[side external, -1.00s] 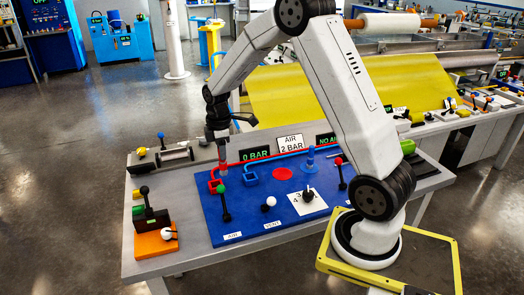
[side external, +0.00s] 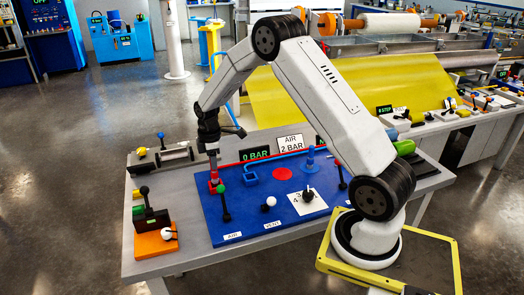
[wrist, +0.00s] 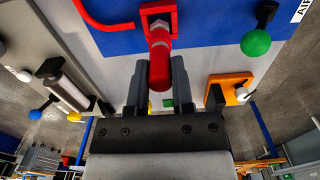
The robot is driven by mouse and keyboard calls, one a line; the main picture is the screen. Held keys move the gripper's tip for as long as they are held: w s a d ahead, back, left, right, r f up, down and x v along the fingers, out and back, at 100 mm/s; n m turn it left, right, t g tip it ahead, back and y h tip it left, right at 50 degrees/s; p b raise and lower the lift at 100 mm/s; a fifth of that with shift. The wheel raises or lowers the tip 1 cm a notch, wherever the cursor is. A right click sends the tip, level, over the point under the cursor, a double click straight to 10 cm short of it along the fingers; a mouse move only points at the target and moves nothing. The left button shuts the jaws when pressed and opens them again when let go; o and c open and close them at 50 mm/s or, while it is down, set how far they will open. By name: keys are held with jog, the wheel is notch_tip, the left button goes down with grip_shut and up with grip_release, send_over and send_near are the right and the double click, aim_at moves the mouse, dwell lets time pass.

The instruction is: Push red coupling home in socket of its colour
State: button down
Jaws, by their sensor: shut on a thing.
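The red coupling (wrist: 159,62) is between the two fingers of my gripper (wrist: 160,88), which is shut on it. In the wrist view its far end meets the red square socket (wrist: 158,10) on the blue panel. How deep it sits in the socket I cannot tell. In the side view my gripper (side external: 213,168) points down over the red socket (side external: 214,186), at the panel's left back part. The fingers hide most of the coupling there.
The blue panel (side external: 236,215) carries a green-knobbed lever (side external: 222,190) close in front of the socket. A blue socket (side external: 251,177) is to the right, with a blue coupling (side external: 311,160) beyond it. A bare red disc (side external: 282,174) lies between. The left display reads 0 BAR (side external: 255,153).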

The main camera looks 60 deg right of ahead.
jog(key=shift+f, duration=1.5)
jog(key=shift+f, duration=0.15)
jog(key=shift+c, duration=2.4)
grip_release()
notch_tip(320, 180, up, 12)
jog(key=shift+r, duration=0.2)
